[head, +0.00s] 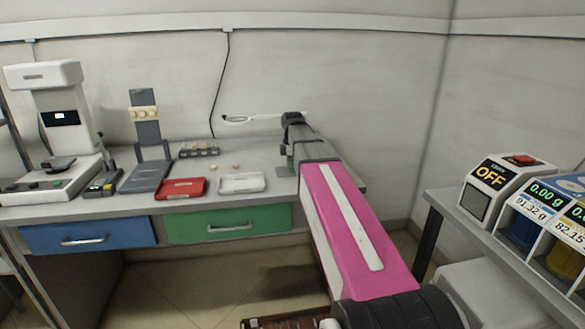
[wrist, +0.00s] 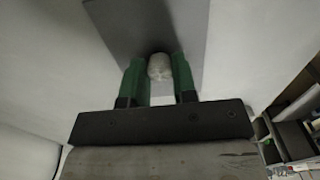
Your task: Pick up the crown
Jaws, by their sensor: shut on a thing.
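My gripper (wrist: 158,72) shows in the wrist view with two green fingers. It is shut on a small whitish rounded piece (wrist: 159,67), which looks like the crown and sits between the fingertips. A grey flat panel (wrist: 186,28) is behind it; I cannot tell whether the piece touches the panel. In the head view my pink arm reaches to the bench's right end, and the fingers and held piece cannot be made out there.
On the bench (head: 262,158) are a red tray (head: 181,188), a white tray (head: 242,183), small cream pieces (head: 236,166), a dark holder (head: 199,150) and an upright grey stand (head: 149,132) with cream pieces. A white machine (head: 62,120) stands left. A shelf with an OFF box (head: 492,177) is right.

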